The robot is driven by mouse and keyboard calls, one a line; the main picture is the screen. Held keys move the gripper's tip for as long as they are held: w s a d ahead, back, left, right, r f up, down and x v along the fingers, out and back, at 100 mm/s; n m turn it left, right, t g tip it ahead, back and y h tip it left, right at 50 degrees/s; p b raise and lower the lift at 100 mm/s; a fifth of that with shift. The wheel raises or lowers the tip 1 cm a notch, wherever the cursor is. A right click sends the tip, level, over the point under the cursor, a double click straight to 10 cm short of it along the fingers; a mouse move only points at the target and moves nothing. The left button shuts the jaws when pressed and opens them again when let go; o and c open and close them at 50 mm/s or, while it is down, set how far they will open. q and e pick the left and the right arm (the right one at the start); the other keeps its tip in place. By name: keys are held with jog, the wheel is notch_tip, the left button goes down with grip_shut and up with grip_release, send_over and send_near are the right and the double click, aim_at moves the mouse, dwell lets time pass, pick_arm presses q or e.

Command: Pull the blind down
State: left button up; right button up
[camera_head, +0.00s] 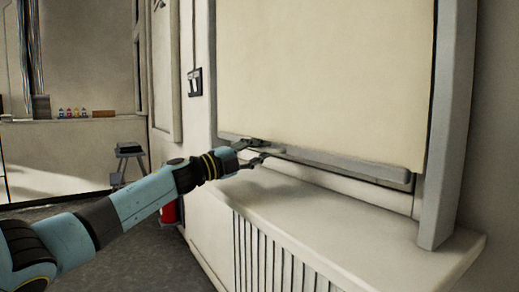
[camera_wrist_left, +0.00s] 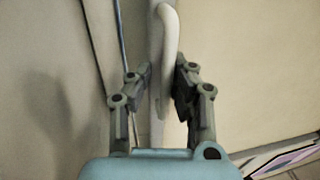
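The blind (camera_head: 325,75) is a large cream sheet over the window, hanging down close to the sill. A grey bar (camera_head: 345,165) runs along its bottom edge, slightly tilted in the picture. My left gripper (camera_head: 262,150) is at the left part of this bar, one finger above it and one below. The fingers hide part of the bar. My right gripper is not in view.
A white sill (camera_head: 370,220) juts out below the bar, above a slatted radiator cover (camera_head: 265,255). A grey frame post (camera_head: 448,130) stands at the right. A switch (camera_head: 194,83) is on the wall at left. A small stool (camera_head: 129,155) stands farther back.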

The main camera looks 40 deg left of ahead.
pick_arm(q)
jog(key=shift+o, duration=0.3)
jog(key=v, duration=1.2)
dwell(0.6)
